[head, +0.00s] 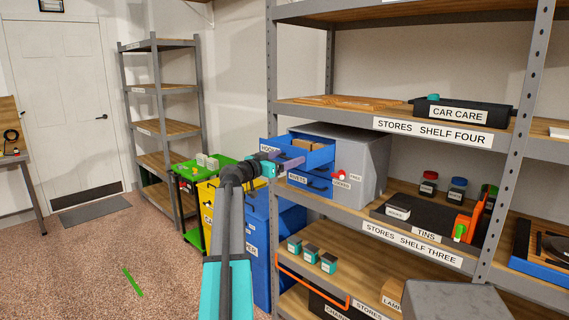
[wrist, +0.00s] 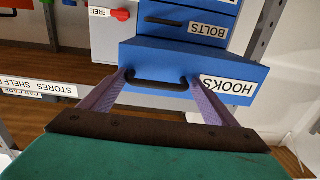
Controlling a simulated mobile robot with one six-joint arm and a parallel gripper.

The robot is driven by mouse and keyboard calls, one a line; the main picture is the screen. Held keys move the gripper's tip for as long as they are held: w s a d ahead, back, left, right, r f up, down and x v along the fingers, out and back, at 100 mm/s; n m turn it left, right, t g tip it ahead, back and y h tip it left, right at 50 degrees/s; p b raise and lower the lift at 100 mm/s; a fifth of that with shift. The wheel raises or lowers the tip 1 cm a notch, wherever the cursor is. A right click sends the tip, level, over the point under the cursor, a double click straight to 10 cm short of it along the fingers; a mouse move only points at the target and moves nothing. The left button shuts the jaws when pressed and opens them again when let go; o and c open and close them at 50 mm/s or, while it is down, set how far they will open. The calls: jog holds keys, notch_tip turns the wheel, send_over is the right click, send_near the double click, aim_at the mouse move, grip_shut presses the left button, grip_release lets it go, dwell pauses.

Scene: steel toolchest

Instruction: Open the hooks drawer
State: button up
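The hooks drawer (head: 317,157) is the blue top drawer of a grey steel cabinet (head: 362,165). It stands pulled out, with its open top and something brown inside showing in the head view. In the upside-down wrist view its blue front (wrist: 250,72) bears the HOOKS label and a black bar handle (wrist: 158,84). My gripper (head: 277,161) is at the drawer front. Its purple fingers (wrist: 158,88) are spread wide, one near each end of the handle. I cannot tell whether they touch it.
A shut blue BOLTS drawer (wrist: 190,22) lies below. A red knob (head: 339,175) is on the cabinet front. The cabinet stands on a wooden shelf (head: 410,198) with a dark tray of tins. Yellow (head: 206,215) and blue bins stand at left. The floor (head: 80,270) is largely clear.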

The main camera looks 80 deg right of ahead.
jog(key=shift+o, duration=1)
jog(key=shift+w, duration=0.1)
jog(key=shift+a, duration=0.1)
jog(key=b+v, duration=0.2)
jog(key=v, duration=1.1)
jog(key=shift+a+b, duration=0.3)
jog(key=shift+b, duration=0.05)
jog(key=shift+f, duration=0.1)
